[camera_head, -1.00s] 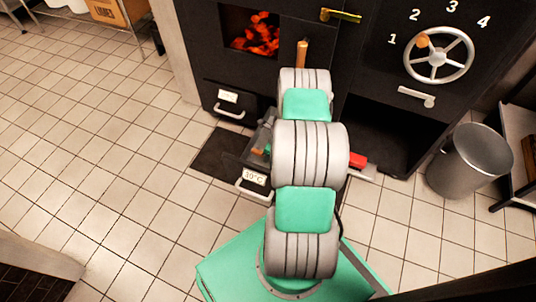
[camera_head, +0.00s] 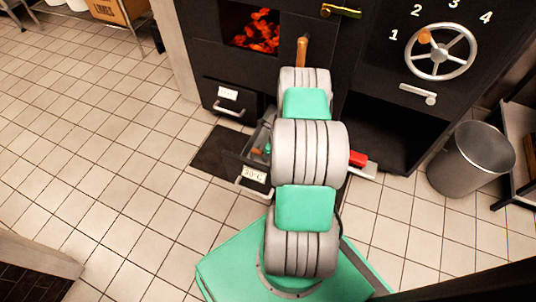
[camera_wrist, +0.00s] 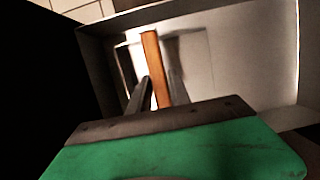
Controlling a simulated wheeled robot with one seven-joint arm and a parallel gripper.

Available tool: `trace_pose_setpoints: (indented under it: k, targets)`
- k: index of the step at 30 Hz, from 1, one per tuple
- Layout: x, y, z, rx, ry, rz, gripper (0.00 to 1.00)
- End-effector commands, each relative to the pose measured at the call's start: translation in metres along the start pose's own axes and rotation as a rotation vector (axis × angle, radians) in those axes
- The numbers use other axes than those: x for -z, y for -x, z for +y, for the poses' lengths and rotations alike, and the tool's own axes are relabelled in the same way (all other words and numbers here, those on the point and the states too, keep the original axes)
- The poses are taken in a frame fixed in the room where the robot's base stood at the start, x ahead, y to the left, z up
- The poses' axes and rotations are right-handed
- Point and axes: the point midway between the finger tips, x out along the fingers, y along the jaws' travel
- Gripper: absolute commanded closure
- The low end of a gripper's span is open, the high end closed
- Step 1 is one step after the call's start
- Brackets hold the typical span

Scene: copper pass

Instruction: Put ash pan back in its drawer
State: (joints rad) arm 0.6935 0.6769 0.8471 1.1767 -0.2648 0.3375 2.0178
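In the head view, a dark drawer (camera_head: 253,187) with a small label stands pulled out low at the stove's front. My arm covers its right part, so little of the inside shows. In the wrist view, a light grey metal pan (camera_wrist: 235,60), apparently the ash pan, fills the right side. An orange wooden handle (camera_wrist: 153,60) stands up before it. My gripper (camera_wrist: 162,80) has one finger on each side of this handle, and both seem to touch it. In the head view, only a bit of orange and teal shows at the drawer. Whether the pan sits fully down is hidden.
The black stove has glowing coals (camera_head: 260,32) and a spoked wheel (camera_head: 439,52) marked 1 to 4. A closed drawer (camera_head: 229,100) is left of the open one. A metal bin (camera_head: 471,160) stands at right. The tiled floor at left is clear.

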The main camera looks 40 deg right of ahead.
Motion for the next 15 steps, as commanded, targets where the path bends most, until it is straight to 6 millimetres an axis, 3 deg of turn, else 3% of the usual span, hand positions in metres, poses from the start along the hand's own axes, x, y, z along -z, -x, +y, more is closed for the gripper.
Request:
trace_pose_setpoints:
  k: [7,15]
  targets:
    - [0.0001,0.0002,0.0002,0.000,0.000,0.000,0.55]
    - [0.0003,0.0024,0.0007,-0.001,-0.001,0.001,0.55]
